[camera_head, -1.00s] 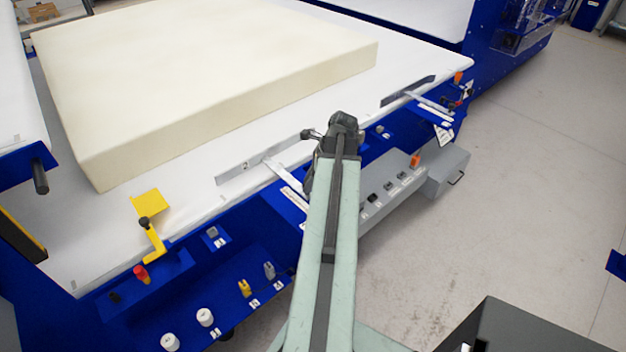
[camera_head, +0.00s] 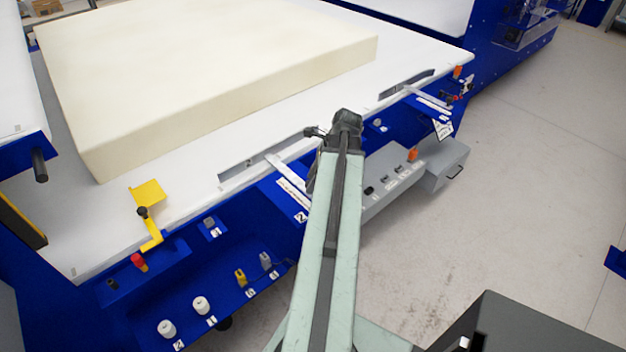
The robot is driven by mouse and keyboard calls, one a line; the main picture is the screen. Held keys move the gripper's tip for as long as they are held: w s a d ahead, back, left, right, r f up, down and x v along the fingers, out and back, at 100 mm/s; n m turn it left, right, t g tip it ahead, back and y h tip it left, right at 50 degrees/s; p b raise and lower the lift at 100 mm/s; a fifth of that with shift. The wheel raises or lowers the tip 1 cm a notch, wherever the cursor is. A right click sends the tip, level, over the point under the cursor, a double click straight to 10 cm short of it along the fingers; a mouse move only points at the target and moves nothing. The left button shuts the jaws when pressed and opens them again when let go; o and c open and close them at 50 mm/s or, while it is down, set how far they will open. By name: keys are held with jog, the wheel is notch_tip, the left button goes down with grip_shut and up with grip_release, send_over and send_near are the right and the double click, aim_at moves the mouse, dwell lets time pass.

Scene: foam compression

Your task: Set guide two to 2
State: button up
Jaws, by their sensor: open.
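Guide two has a grey metal plate (camera_head: 240,165) lying along the front edge of the white table. A pale bar runs from the plate toward a scale strip (camera_head: 293,192) on the blue frame, beside a label (camera_head: 302,217) marked 2. The setting on the scale is too small to read. My gripper (camera_head: 344,124) is at the far end of my pale green arm, just right of the guide's plate and bar in the picture. It is open, with its fingers mostly hidden behind the dark wrist. I see nothing held in it.
A cream foam block (camera_head: 215,70) lies on the white table (camera_head: 75,225). A second guide plate (camera_head: 406,84) is farther right. A yellow stop (camera_head: 149,192), knobs and white spools (camera_head: 201,305) line the near left. A grey box (camera_head: 437,163) juts out right; the floor beyond is clear.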

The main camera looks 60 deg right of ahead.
jog(key=p+v, duration=0.6)
jog(key=v, duration=0.1)
jog(key=shift+r, duration=0.2)
jog(key=w+a+n+g+y, duration=0.2)
jog(key=w+a+n, duration=0.4)
jog(key=w+a, duration=1.45)
jog(key=w+a+f+n+g+h, duration=0.1)
jog(key=w+a+n+h, duration=0.1)
jog(key=a+n, duration=1)
jog(key=w+a+n+g+h, duration=0.1)
jog(key=w+a+n+h, duration=0.1)
jog(key=a+n, duration=1)
jog(key=shift+w+a+f+n, duration=0.35)
jog(key=shift+w+a, duration=0.3)
jog(key=shift+a, duration=1.65)
